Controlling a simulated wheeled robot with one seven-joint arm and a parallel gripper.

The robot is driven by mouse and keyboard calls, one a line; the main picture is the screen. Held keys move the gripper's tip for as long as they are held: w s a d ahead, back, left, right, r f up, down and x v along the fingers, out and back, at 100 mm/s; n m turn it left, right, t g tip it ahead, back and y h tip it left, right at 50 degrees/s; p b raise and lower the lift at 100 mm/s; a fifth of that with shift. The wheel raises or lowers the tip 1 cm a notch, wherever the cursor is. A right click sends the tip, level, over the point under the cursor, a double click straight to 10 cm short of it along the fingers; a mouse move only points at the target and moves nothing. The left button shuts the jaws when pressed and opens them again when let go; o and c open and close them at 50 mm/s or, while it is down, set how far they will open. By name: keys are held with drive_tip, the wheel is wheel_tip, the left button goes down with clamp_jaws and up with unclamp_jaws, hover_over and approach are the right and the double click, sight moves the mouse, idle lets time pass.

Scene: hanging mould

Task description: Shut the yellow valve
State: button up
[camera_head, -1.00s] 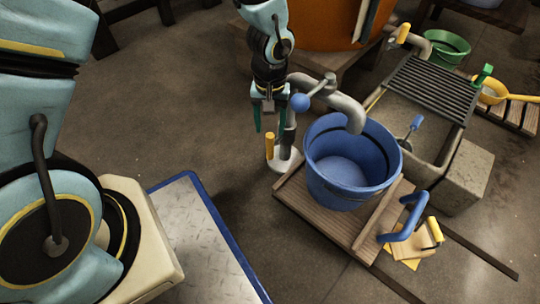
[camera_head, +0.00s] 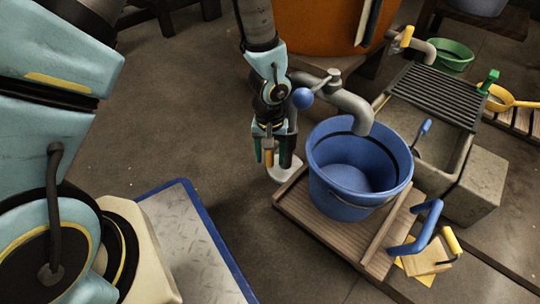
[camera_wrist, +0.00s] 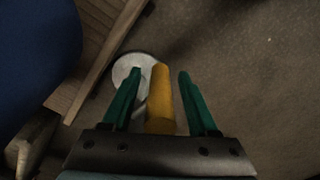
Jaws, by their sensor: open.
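The yellow valve handle (camera_head: 269,152) is a short upright cylinder low on the grey standpipe, left of the blue bucket. In the wrist view the yellow handle (camera_wrist: 160,100) lies between my two green fingers, nearer the left one, with a gap on the right. My gripper (camera_head: 271,158) is open and points down around the handle. The valve's body is mostly hidden behind my gripper. The round pale pipe base (camera_wrist: 134,69) shows beyond the fingertips.
A blue bucket (camera_head: 335,197) stands on a wooden platform (camera_head: 297,208) under the grey spout (camera_head: 352,108). A blue ball-ended lever (camera_head: 302,98) sits close beside my wrist. A stone sink (camera_head: 455,155) is at the right. Open floor lies to the left.

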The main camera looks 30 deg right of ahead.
clamp_jaws()
idle(0.3)
